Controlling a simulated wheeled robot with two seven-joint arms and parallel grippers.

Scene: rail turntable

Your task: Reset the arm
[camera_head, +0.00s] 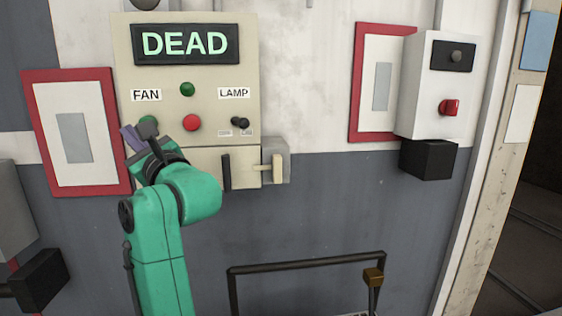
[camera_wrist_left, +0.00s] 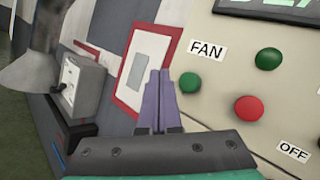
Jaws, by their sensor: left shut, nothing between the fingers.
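My left gripper (camera_head: 134,138) is at the lower left of the cream control panel (camera_head: 180,70), near the green button beneath the FAN label (camera_head: 146,95). In the left wrist view its two purple fingers (camera_wrist_left: 158,95) are together with nothing between them. Their tips show beside the green FAN button (camera_wrist_left: 190,82); I cannot tell whether they touch it. My green left arm reaches up from the bottom of the head view. My right gripper is not in view.
The panel has a DEAD display (camera_head: 186,43), a red button (camera_head: 192,122), and a LAMP switch (camera_head: 240,123). A lever handle (camera_head: 272,168) sticks out below. A white box (camera_head: 440,85) with a red knob hangs at right. A dark rail (camera_head: 305,264) stands in front.

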